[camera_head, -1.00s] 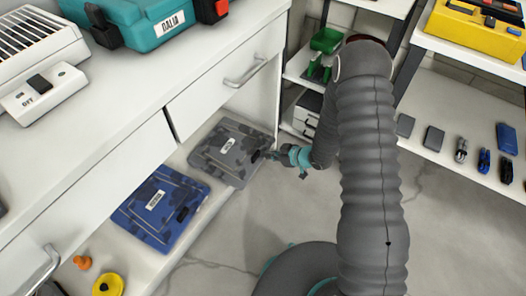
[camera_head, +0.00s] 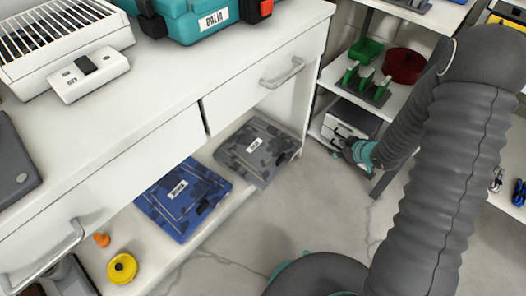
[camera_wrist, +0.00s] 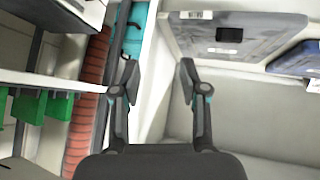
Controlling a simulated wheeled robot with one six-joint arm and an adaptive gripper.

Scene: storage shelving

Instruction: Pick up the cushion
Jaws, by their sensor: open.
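Two flat, square camouflage pads that look like cushions lie on the low shelf under the white drawers. One is grey (camera_head: 256,150) and one is blue (camera_head: 181,200); I cannot tell which is the task's cushion. In the wrist view the grey pad (camera_wrist: 240,32) is at upper right, with part of the blue pad (camera_wrist: 298,58) at the right edge. My gripper (camera_head: 342,142) is to the right of the grey pad, apart from it, in front of the storage rack. Its two fingers stand apart in the wrist view (camera_wrist: 158,80), with nothing between them.
The white drawer unit (camera_head: 150,140) overhangs the low shelf. A storage rack (camera_head: 395,110) behind my gripper holds green holders (camera_head: 367,50) and a dark red round item (camera_head: 403,65). A yellow round object (camera_head: 122,268) lies near the blue pad. The floor (camera_head: 310,215) between is clear.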

